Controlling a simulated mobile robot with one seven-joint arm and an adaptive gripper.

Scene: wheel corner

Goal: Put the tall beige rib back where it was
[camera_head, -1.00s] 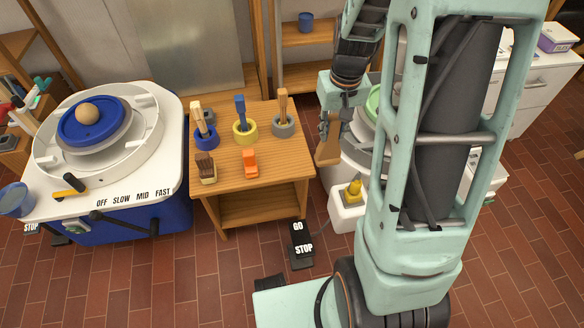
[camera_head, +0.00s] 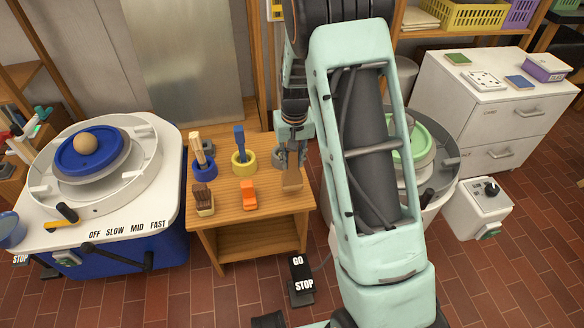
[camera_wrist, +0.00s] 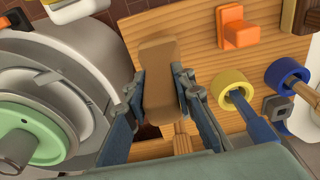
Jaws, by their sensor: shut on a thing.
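The tall beige rib, a long tan block (camera_head: 292,180), hangs down from my gripper (camera_head: 292,157) in the head view. In the wrist view the rib (camera_wrist: 159,80) stands between the two fingers of my gripper (camera_wrist: 161,88), which is shut on it. It appears over the right part of the wooden table (camera_head: 231,198), level with the orange piece (camera_head: 249,194). I cannot tell how high it is above the tabletop. A grey ring holder (camera_head: 277,157) behind my gripper is partly hidden.
A yellow ring holder (camera_head: 244,168) and a blue one (camera_head: 204,170) hold upright tools. A dark brown piece (camera_head: 203,194) stands at the table's front left. A wheel with a green disc (camera_wrist: 38,140) is close beside the table's right edge. The tabletop right of the orange piece looks bare.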

